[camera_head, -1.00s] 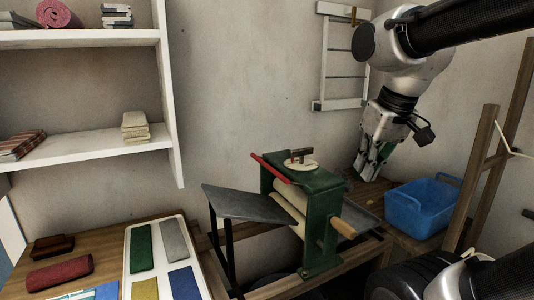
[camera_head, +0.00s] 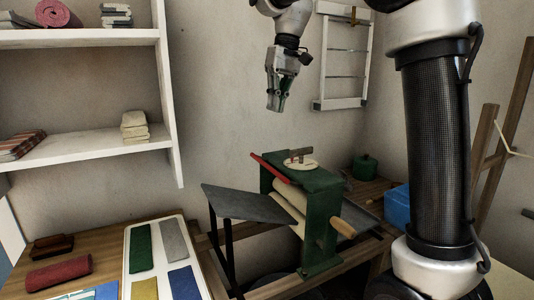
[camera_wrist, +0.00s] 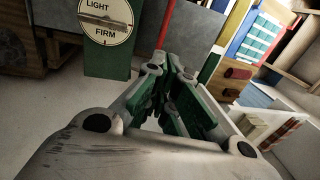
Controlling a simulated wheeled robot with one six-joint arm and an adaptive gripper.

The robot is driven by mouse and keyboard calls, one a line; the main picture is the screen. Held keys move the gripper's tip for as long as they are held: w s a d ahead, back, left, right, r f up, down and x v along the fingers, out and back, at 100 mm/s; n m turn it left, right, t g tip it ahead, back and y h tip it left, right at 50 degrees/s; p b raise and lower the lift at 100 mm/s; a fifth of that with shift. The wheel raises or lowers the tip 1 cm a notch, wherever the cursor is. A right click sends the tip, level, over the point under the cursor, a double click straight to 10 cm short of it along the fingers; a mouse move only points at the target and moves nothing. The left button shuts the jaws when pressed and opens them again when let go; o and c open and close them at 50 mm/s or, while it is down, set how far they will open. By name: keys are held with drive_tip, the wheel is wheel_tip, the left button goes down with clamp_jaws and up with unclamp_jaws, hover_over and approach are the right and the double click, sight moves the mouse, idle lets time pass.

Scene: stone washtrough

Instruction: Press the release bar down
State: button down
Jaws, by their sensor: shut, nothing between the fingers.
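The release bar (camera_head: 271,168) is a thin red bar along the upper left side of the green wringer (camera_head: 321,215). Its far end sticks out past the frame. My gripper (camera_head: 273,107) hangs fingers down, shut and empty, well above the wringer and over the bar's far end, touching nothing. In the wrist view my gripper's green-padded fingers (camera_wrist: 172,78) are together. The wringer's round dial marked LIGHT and FIRM (camera_wrist: 105,18) is at the top there, with part of the red bar (camera_wrist: 165,24) to its right.
A grey sloping board (camera_head: 245,204) is left of the wringer, and a wooden crank handle (camera_head: 342,228) is at its right. A tray of coloured cloths (camera_head: 130,262) lies front left. A green pot (camera_head: 365,167) and blue tub (camera_head: 397,205) stand right. White shelves (camera_head: 90,143) are left.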

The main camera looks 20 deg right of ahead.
sight(264, 163)
wheel_tip(264, 163, down, 14)
drive_tip(key=a, duration=0.2)
drive_tip(key=shift+s+a+r, duration=0.15)
drive_tip(key=shift+s+a, duration=0.1)
drive_tip(key=shift+a, duration=0.1)
drive_tip(key=shift+s+a+f+h, duration=0.1)
drive_tip(key=shift+a+f+h, duration=0.25)
drive_tip(key=shift+h, duration=0.35)
idle(0.3)
drive_tip(key=f+h, duration=0.1)
drive_tip(key=h, duration=0.1)
drive_tip(key=a+f+t+h, duration=0.1)
drive_tip(key=shift+s+a+f+h, duration=0.1)
drive_tip(key=shift+s+a+h, duration=0.05)
drive_tip(key=shift+a+h, duration=0.2)
drive_tip(key=shift+f, duration=0.15)
idle(0.6)
drive_tip(key=v, duration=1.4)
drive_tip(key=shift+a, duration=0.4)
